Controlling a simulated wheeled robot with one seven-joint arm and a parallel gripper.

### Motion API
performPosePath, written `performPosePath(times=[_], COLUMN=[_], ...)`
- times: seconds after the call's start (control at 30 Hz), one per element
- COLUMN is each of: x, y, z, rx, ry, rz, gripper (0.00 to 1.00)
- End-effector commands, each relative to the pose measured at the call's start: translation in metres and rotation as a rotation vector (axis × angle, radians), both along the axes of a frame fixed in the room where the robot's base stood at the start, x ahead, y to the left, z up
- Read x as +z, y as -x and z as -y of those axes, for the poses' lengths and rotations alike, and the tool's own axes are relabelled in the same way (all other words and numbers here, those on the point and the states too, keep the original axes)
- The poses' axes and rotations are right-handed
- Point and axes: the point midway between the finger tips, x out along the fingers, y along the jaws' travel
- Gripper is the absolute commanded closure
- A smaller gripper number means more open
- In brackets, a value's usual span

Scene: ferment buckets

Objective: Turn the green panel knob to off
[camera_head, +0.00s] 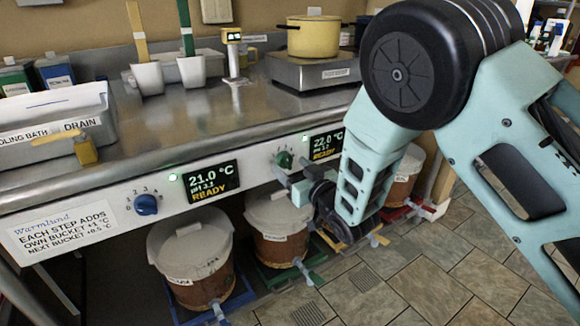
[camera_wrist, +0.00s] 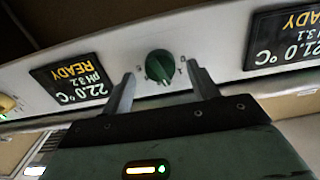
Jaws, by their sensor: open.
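The green knob (camera_head: 284,160) is on the front panel of the steel counter, left of a display (camera_head: 326,145) reading 22.0 °C and READY. In the wrist view, which shows the panel upside down, the green knob (camera_wrist: 160,66) is centred between my two fingertips. My gripper (camera_wrist: 161,72) is open, with one finger on each side of the knob and a visible gap on both sides. In the head view my gripper (camera_head: 289,170) is at the panel just by the knob, and my arm partly covers that area. Which mark the knob points at is too small to tell.
A blue knob (camera_head: 146,204) and a 21.0 °C display (camera_head: 211,182) are farther left on the panel. A yellow knob (camera_wrist: 6,103) shows at the wrist view's left edge. Lidded buckets (camera_head: 193,263) stand below. A yellow tap handle (camera_head: 85,150) sticks out at the left.

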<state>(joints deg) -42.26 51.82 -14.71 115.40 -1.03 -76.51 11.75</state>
Motion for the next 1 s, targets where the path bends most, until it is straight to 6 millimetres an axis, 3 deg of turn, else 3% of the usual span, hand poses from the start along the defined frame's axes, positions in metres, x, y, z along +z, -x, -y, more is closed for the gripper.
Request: performPosePath(times=[0.2,0.5,0.67,1.0], x=[0.0,0.0,0.0,-0.001], y=[-0.014,-0.015,-0.015,-0.015], z=[-0.009,-0.01,-0.01,-0.01], rx=[0.0,0.0,0.0,0.0], ry=[-0.001,0.0,0.0,0.024], rz=[0.001,0.0,0.0,0.016], gripper=[0.4,0.4,0.84,0.84])
